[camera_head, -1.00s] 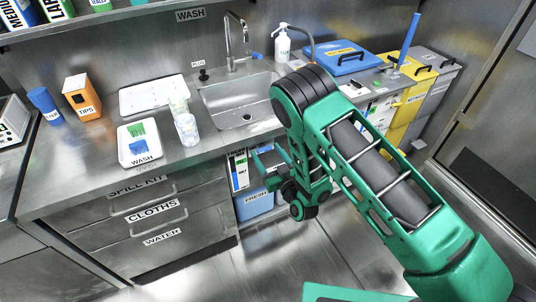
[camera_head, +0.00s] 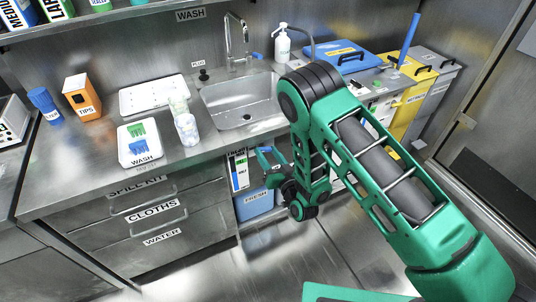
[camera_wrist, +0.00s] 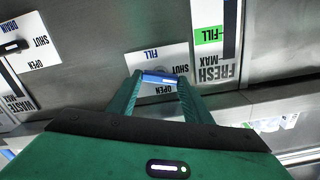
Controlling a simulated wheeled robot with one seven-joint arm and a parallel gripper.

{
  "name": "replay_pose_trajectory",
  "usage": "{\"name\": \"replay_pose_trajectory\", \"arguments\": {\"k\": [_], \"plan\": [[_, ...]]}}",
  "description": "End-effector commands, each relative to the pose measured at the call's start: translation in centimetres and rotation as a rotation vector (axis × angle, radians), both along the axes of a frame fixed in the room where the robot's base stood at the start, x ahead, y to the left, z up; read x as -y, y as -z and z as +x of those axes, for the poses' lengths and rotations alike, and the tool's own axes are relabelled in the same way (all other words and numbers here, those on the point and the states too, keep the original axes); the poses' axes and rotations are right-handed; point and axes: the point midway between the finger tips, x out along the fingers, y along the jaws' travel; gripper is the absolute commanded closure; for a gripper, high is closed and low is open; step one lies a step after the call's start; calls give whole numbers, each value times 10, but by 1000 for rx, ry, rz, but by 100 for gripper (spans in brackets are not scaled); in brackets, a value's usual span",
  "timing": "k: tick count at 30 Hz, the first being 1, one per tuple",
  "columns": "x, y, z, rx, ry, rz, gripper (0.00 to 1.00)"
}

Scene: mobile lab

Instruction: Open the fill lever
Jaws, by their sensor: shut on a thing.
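The fill lever (camera_wrist: 160,79) is a small blue bar at a white plate (camera_wrist: 140,60) marked FILL, SHUT and OPEN. It lies crosswise between the two green fingers of my gripper (camera_wrist: 158,80) in the wrist view, and the gripper is shut on it. I cannot tell the lever's exact angle, since the fingers cover its ends. In the head view my gripper (camera_head: 270,158) is low, in front of the open bay under the sink counter. The lever is not clear there.
A DRAIN plate with a black lever (camera_wrist: 14,46) is at the left of the wrist view. The FRESH gauge (camera_wrist: 212,45) is at the right. In the head view, a blue FRESH container (camera_head: 254,202) stands below my gripper, and drawers (camera_head: 150,215) are to the left.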

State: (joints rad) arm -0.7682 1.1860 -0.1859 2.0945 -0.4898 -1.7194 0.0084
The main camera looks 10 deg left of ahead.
Motion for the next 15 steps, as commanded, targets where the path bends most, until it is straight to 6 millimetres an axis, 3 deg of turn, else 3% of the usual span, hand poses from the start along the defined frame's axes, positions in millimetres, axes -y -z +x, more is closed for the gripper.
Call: {"name": "replay_pose_trajectory", "arguments": {"k": [11, 12, 13, 15], "plan": [[2, 0, 1, -12, 2, 16, 77], [2, 0, 1, -12, 2, 16, 45], [2, 0, 1, -12, 2, 16, 38], [1, 0, 1, -12, 2, 16, 36]]}}
